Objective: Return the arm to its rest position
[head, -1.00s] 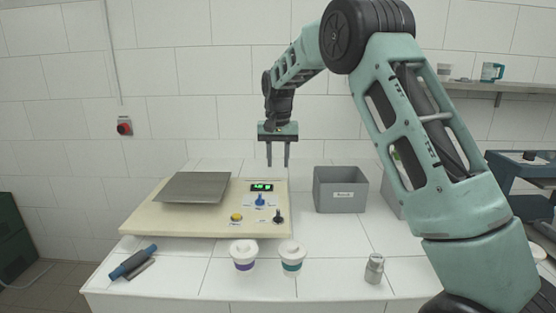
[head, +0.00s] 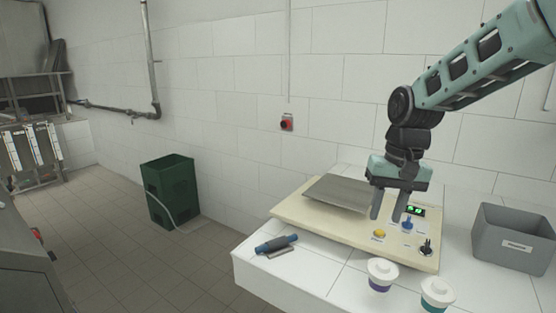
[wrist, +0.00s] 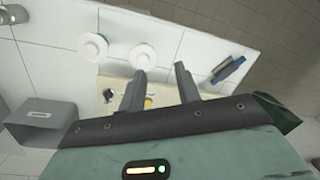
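My gripper (head: 386,205) hangs over the cream control panel (head: 300,217), its fingers pointing down and apart, with nothing between them. In the wrist view the two fingers (wrist: 159,88) are also spread and empty. The panel carries a grey metal plate (head: 338,194), a green-lit display (head: 416,211), a yellow button (head: 379,233), a blue knob (head: 407,224) and a black knob (head: 426,246). The fingers are in front of part of the panel in the head view.
Two white-lidded cups, one purple-banded (head: 381,274) and one teal-banded (head: 437,294), stand at the table's front. A grey bin (head: 512,246) is to the right. A blue-handled tool (head: 276,243) lies left. A green crate (head: 170,190) stands on the floor.

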